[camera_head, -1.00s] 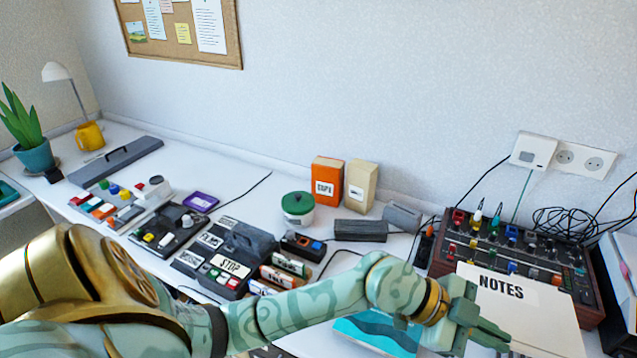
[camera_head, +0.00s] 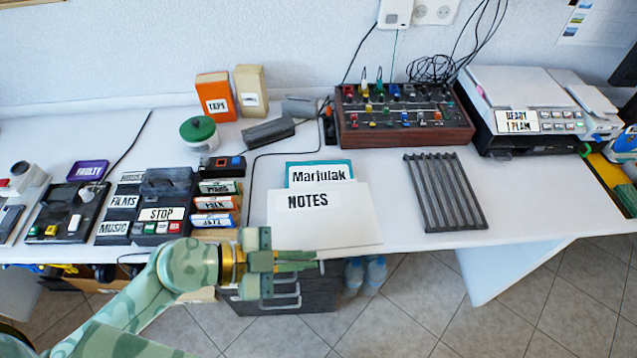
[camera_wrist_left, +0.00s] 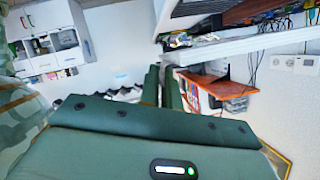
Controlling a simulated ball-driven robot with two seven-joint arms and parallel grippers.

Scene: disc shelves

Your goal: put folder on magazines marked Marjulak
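The folder, a flat white sheet-like cover labelled NOTES (camera_head: 325,222), lies near the front edge of the table. The teal magazines marked Marjulak (camera_head: 292,168) show behind and under the folder, with their label uncovered; the rest is hidden. My left gripper (camera_head: 298,262) is just in front of the folder, at the table's front edge, apart from it. In the left wrist view its two fingers (camera_wrist_left: 162,88) are close together with nothing seen between them. My right gripper is not in view.
A dark slatted rack (camera_head: 445,192) lies to the right of the folder. A mixer (camera_head: 400,115) stands behind, and a printer (camera_head: 530,95) at the back right. Labelled boxes and devices (camera_head: 165,205) crowd the left. Bare table lies between folder and rack.

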